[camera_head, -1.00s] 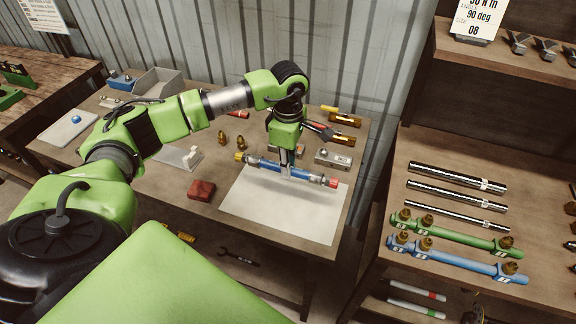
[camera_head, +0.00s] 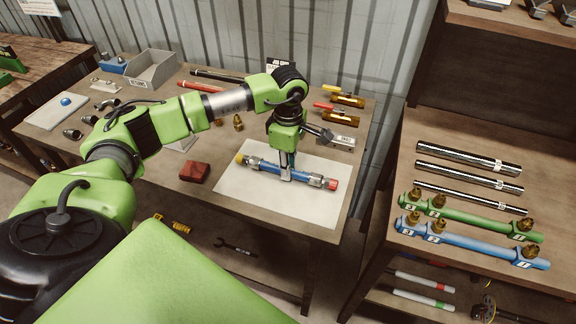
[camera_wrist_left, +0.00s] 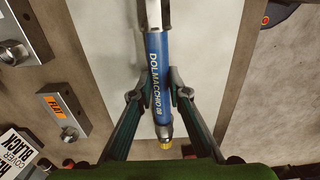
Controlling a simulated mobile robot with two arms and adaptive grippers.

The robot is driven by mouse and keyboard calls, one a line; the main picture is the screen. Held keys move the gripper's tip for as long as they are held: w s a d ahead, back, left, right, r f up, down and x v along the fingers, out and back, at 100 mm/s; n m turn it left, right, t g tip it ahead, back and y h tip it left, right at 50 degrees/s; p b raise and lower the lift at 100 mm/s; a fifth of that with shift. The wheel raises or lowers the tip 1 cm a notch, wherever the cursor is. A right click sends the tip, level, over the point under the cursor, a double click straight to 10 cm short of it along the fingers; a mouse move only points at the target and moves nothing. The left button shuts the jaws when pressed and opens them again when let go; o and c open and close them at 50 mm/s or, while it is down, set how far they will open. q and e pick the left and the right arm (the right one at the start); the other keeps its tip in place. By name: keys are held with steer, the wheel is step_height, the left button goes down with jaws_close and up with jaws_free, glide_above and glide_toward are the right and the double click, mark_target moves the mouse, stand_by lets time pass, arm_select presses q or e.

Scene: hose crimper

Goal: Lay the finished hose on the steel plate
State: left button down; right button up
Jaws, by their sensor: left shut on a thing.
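The finished hose (camera_head: 269,167) is blue with steel fittings, a yellow cap at its left end and a red cap at its right end. My left gripper (camera_head: 287,177) points down and is shut on the hose near its middle. In the left wrist view the fingers (camera_wrist_left: 159,87) pinch the blue hose (camera_wrist_left: 158,62) from both sides. The pale steel plate (camera_head: 262,200) lies on the bench below, and the hose lies lengthwise over its back half. The hose is very close to the plate; I cannot tell whether it touches. My right gripper is not in view.
A dark red block (camera_head: 195,172) sits left of the plate. A grey metal block (camera_head: 337,139) and brass fittings (camera_head: 347,117) lie behind it. A grey bin (camera_head: 152,68) stands at the back left. The plate's front half is bare. A rack of rods and hoses (camera_head: 470,226) is right.

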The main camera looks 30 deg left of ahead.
arm_select(q)
steer(key=shift+f+b, duration=0.5)
steer(key=shift+f, duration=0.15)
stand_by(0.8)
steer(key=c, duration=1.8)
jaws_free()
steer(key=shift+c, duration=0.2)
steer(key=shift+r, duration=0.1)
step_height(320, 180, up, 12)
